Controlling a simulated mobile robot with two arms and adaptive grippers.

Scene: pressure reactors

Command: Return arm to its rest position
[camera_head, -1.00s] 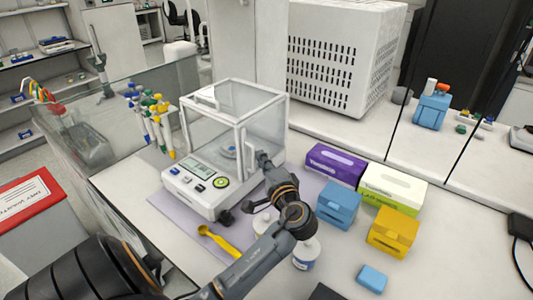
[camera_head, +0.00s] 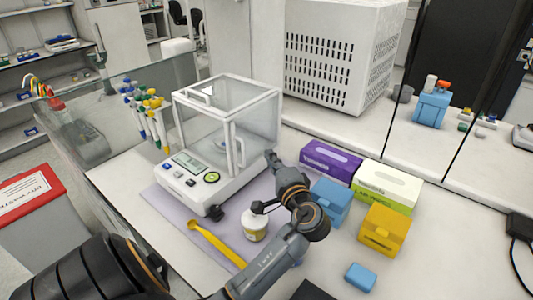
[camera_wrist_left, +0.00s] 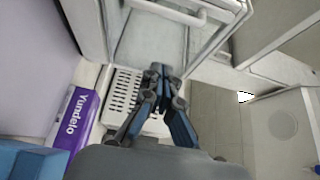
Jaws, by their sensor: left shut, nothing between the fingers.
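My left arm comes in from the bottom left in the head view, and its gripper (camera_head: 270,156) is at the right side of the glass-walled balance (camera_head: 205,190). In the left wrist view the fingers (camera_wrist_left: 160,72) are together with nothing between them, in front of a glass and white frame. Whether the fingertips touch the balance cannot be told. A small white jar (camera_head: 255,228) stands on the mat left of my forearm. A yellow spoon (camera_head: 217,244) lies on the mat in front of the balance. My right gripper is not in view.
A purple box (camera_head: 330,160), a white-green box (camera_head: 388,186), a blue box (camera_head: 330,201) and a yellow box (camera_head: 383,230) stand right of my gripper. A small blue block (camera_head: 360,277) lies nearer. Pipettes (camera_head: 150,120) stand left of the balance.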

